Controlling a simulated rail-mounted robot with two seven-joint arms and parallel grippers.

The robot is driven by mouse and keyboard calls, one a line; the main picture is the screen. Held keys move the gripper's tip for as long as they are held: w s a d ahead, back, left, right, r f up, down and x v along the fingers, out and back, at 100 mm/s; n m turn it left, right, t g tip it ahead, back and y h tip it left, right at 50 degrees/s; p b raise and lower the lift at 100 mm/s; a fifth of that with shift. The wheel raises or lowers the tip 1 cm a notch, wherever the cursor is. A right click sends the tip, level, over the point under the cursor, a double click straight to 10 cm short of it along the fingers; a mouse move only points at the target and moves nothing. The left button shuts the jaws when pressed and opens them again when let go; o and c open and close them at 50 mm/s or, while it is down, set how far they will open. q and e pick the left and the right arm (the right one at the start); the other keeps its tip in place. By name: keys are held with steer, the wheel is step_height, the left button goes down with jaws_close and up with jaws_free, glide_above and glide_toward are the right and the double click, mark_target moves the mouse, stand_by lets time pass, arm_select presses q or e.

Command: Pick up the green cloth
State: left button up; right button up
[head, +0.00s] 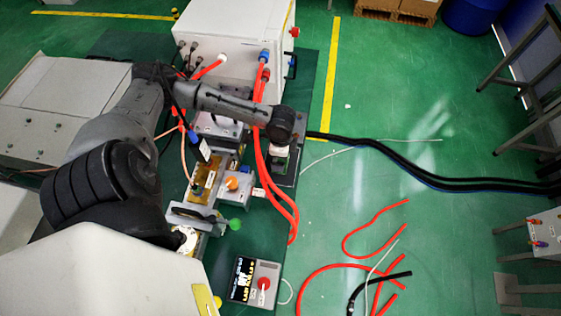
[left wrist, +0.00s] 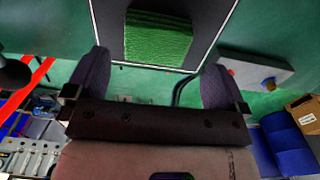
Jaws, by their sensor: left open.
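The green cloth (left wrist: 158,38) shows in the left wrist view as a folded, layered block. It lies on a dark grey panel (left wrist: 205,18) with a pale edge, at the top middle of the picture. My left gripper (left wrist: 155,80) is open, its two dark fingers spread wide and empty. The cloth lies beyond the fingertips, in line with the gap between them and apart from both. In the head view my left arm reaches across to the dark tray (head: 296,152) beside the white cabinet; the wrist hides much of what is there. My right gripper is not in view.
Red hoses (head: 265,165) hang close beside my left wrist. A white cabinet (head: 230,40) stands behind the arm. A grey box with an orange knob (head: 238,186) and a red-button box (head: 255,282) stand nearer. Black cables (head: 400,165) and loose red tubes lie on the green floor.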

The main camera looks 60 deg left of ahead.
arm_select(q)
step_height(320, 180, down, 5)
steer(key=shift+s+d+b, duration=0.15)
steer(key=shift+b, duration=0.45)
steer(key=shift+c, duration=0.2)
steer(key=c, duration=0.8)
